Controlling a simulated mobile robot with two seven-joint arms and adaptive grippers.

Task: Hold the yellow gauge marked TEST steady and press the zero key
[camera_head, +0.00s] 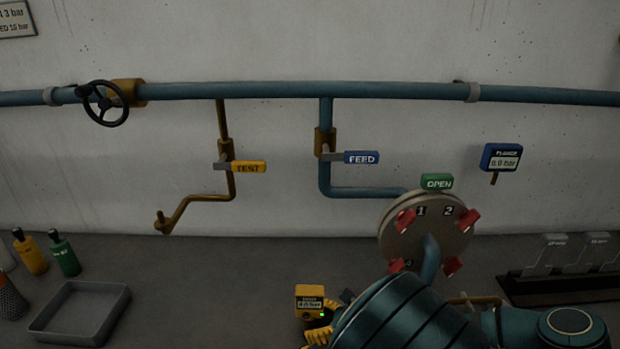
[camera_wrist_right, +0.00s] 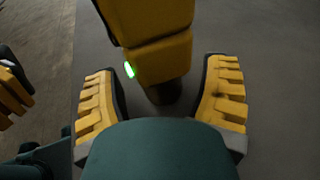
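The yellow gauge (camera_head: 309,297) stands at the lower middle of the head view. It has a small display, a green light and lettering too small to read surely. My right gripper (camera_head: 322,321) is at its lower right. In the right wrist view the gauge (camera_wrist_right: 160,55) and its dark stem lie ahead, between the spread fingers of the right gripper (camera_wrist_right: 160,98), with gaps on both sides. The zero key cannot be made out. Part of another yellow-fingered gripper, apparently my left one (camera_wrist_right: 12,95), shows at the left edge of that view; its opening is unclear.
A round flange (camera_head: 405,235) with red knobs stands behind my right arm. A yellow TEST handle (camera_head: 248,167) and a blue FEED handle (camera_head: 361,157) sit on wall pipes. A blue gauge (camera_head: 501,157) is at right. A grey tray (camera_head: 118,302) and bottles stand left; the surface between is clear.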

